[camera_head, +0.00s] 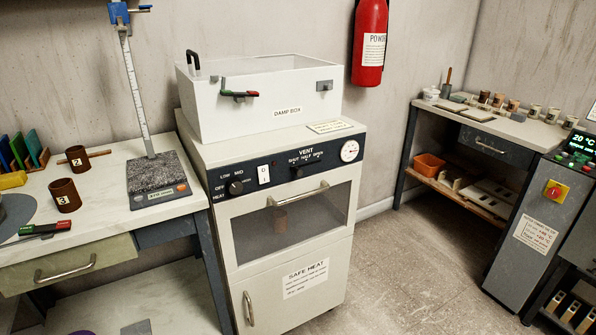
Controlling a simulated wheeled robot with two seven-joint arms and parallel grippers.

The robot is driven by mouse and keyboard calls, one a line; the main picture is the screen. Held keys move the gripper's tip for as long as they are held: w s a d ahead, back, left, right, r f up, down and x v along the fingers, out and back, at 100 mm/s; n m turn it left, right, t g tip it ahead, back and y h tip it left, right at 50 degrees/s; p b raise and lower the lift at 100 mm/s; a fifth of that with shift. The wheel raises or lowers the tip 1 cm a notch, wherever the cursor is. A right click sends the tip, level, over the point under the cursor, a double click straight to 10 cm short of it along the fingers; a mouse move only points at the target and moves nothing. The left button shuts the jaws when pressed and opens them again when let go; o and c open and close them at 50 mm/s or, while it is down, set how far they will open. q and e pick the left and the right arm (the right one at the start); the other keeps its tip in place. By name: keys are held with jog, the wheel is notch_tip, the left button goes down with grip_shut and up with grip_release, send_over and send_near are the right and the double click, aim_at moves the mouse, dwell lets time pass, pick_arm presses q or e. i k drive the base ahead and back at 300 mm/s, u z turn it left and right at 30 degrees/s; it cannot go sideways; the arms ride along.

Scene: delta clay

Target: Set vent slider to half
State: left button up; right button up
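The vent slider (298,172) is a small dark knob on the dark control panel (274,176) of the cream heating cabinet, under the damp box. The label above it reads VENT, with SHUT, HALF and OPEN from left to right. The knob appears near the left, SHUT end, but it is too small to tell its exact setting. Neither of my grippers is in view.
The panel also has a heat knob (236,188) and a round gauge (349,150). The damp box (266,104) stands on the cabinet. Open floor (405,255) lies right of the cabinet.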

aim_at(299, 173)
jog(key=u, duration=0.4)
jog(key=i, duration=0.9)
jog(key=z, duration=0.1)
